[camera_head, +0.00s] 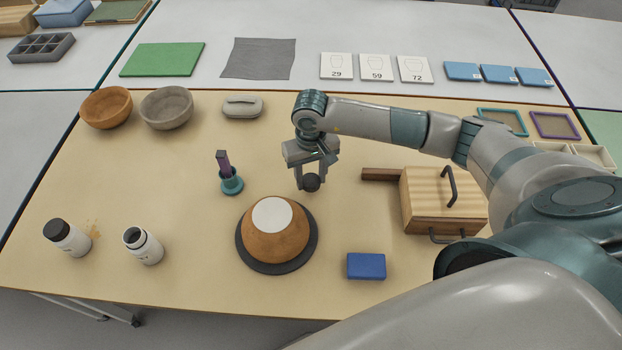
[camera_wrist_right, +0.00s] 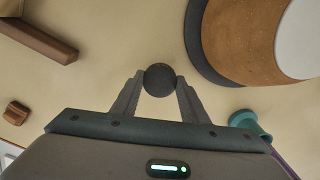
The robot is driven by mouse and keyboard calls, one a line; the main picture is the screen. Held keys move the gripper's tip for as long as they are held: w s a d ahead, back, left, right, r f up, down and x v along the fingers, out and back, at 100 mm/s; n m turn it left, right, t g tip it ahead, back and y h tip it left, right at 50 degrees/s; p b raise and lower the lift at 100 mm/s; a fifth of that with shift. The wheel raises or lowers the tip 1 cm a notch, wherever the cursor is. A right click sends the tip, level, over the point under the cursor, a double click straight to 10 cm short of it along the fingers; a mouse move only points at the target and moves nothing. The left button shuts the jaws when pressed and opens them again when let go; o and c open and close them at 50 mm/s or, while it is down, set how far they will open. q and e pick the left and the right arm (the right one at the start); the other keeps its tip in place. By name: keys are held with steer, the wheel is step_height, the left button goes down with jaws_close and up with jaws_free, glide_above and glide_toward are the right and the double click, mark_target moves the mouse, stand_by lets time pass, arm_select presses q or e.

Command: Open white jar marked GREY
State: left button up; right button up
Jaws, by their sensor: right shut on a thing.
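Two white jars stand at the front left of the table. The left jar (camera_head: 67,238) has a black lid on it. The right jar (camera_head: 143,247) has no lid and shows a dark opening; its marking is too small to read. My right gripper (camera_head: 312,181) is over the middle of the table, well away from the jars, shut on a round dark lid (camera_wrist_right: 160,79). In the right wrist view the lid sits between the fingertips (camera_wrist_right: 160,92). My left gripper is not in view.
A brown bowl form with a white top (camera_head: 292,236) rests on a dark disc just in front of the gripper. A teal holder (camera_head: 232,185) stands to its left. A wooden box (camera_head: 440,205) and blue block (camera_head: 366,266) are to the right. Two bowls (camera_head: 106,107) stand behind.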

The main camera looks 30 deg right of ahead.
steer(key=shift+f, duration=0.5)
steer(key=shift+f+p, duration=0.3)
steer(key=shift+f, duration=0.2)
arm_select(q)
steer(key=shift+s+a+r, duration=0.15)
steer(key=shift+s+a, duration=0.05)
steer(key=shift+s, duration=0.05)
arm_select(e)
steer(key=shift+f, duration=0.15)
steer(key=o, duration=1.2)
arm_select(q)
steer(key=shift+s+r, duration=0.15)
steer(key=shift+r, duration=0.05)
